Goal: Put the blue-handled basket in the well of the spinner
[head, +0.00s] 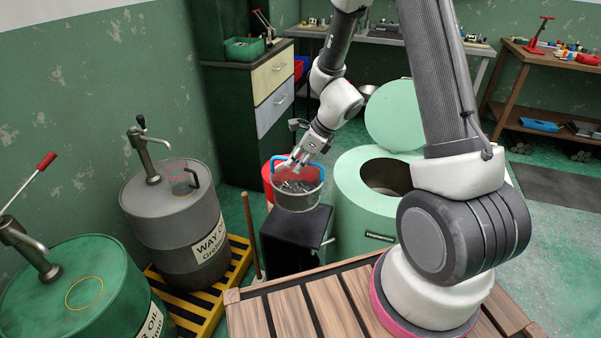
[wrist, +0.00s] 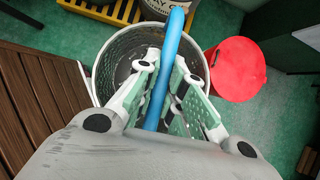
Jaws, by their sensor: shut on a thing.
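The basket (head: 298,200) is a grey metal pail with a blue handle (wrist: 165,75). My gripper (head: 293,165) is shut on the blue handle, which runs between its fingers in the wrist view (wrist: 160,95). In the head view the basket holds grey metal parts and hangs at or just above a black stand (head: 296,240); I cannot tell if they touch. The spinner (head: 355,200) is a pale green drum to the right of the basket. Its round lid (head: 394,115) stands open, and its dark well (head: 388,176) shows partly behind my arm.
A red bucket (head: 268,172) stands behind the basket; it also shows in the wrist view (wrist: 236,70). A grey drum (head: 170,215) and a green drum (head: 85,290) with pumps stand at left. A broom handle (head: 251,235) leans near the black stand. A wooden slatted deck (head: 300,310) lies in front.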

